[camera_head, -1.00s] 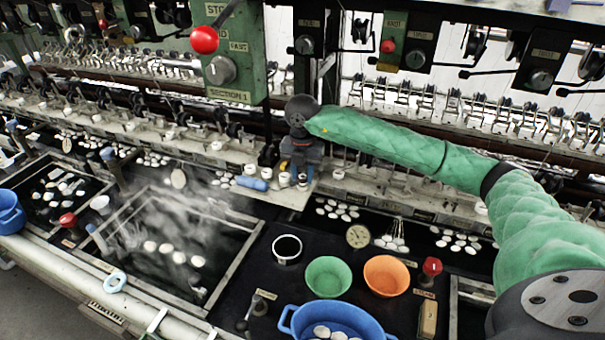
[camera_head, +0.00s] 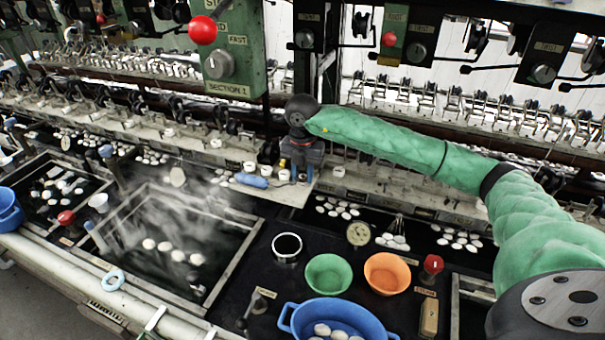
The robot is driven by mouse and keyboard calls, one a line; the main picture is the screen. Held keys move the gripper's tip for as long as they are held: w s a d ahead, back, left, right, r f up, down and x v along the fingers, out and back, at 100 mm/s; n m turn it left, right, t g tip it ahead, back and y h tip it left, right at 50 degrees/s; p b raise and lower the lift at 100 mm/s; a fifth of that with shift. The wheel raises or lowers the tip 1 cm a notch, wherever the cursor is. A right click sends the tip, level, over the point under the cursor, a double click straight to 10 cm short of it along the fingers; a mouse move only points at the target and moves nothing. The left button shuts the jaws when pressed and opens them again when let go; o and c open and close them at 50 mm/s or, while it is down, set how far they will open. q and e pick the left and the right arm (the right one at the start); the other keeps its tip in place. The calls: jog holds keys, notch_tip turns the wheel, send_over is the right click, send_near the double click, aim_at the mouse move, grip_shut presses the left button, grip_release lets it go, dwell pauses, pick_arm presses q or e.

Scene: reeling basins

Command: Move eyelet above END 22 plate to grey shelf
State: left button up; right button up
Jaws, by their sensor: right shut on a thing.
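My right gripper (camera_head: 301,172) points down at the grey shelf near the middle of the machine, at the end of the green-sleeved arm. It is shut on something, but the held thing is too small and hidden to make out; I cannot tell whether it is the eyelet. The grey shelf (camera_head: 290,195) is a light ledge below the gripper, with several small white rings (camera_head: 284,175) and a blue cylinder (camera_head: 251,181) on it. The END 22 plate cannot be read in this view. My left gripper is not in view.
A green bowl (camera_head: 328,274), an orange bowl (camera_head: 386,273) and a blue basin (camera_head: 338,309) stand on the black counter in front. A steaming basin (camera_head: 222,277) with white cocoons is at left. A green control box (camera_head: 236,89) hangs left of my gripper.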

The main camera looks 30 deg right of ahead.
jog(key=o, duration=0.9)
jog(key=shift+r, duration=0.25)
jog(key=shift+r+p, duration=0.35)
jog(key=shift+r, duration=0.95)
jog(key=shift+r, duration=0.1)
jog(key=r, duration=0.1)
jog(key=a+r+p, duration=0.1)
jog(key=r, duration=0.1)
jog(key=r+p, duration=0.1)
jog(key=shift+a+r, duration=0.4)
